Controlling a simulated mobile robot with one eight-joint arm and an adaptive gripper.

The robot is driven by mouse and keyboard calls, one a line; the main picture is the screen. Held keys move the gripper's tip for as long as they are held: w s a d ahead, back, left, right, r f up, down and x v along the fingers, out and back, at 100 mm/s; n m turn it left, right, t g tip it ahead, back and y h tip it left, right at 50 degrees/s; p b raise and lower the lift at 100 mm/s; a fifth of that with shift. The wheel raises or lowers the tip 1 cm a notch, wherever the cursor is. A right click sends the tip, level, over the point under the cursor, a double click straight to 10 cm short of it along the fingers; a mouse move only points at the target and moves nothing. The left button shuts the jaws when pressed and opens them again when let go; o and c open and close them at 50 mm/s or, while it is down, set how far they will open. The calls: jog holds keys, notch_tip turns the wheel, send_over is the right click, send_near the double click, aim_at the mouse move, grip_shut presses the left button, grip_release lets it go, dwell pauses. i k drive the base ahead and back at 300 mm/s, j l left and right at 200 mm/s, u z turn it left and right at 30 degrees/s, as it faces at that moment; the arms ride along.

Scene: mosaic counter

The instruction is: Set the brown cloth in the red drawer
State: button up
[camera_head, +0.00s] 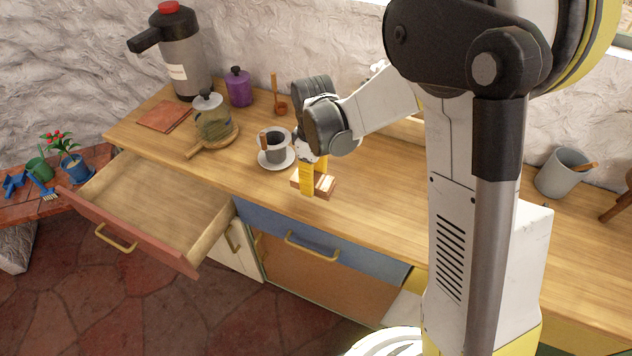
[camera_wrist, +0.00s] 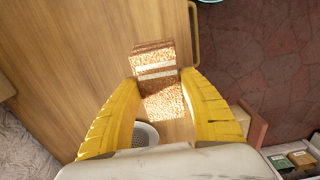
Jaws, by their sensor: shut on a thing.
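The brown cloth (camera_head: 326,186) is a small folded, light-striped bundle at the front part of the wooden counter. My gripper (camera_head: 314,180) points down with its yellow fingers shut on the cloth. In the wrist view the cloth (camera_wrist: 155,75) shows between and beyond the fingertips of my gripper (camera_wrist: 160,84). I cannot tell whether the cloth rests on the counter or is just above it. The red drawer (camera_head: 135,232) is pulled open at the left of the counter, and its wooden inside (camera_head: 160,195) looks empty.
A cup on a saucer (camera_head: 275,156) stands close to the left of my gripper. Further left are a jar on a round board (camera_head: 213,118), a purple canister (camera_head: 238,88), a tall dispenser (camera_head: 182,60) and a flat reddish-brown item (camera_head: 164,115). The blue drawer (camera_head: 320,245) is shut.

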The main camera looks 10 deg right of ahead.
aim_at(155, 213)
jog(key=i+j+u, duration=0.95)
jog(key=u, duration=0.2)
jog(key=i, duration=0.05)
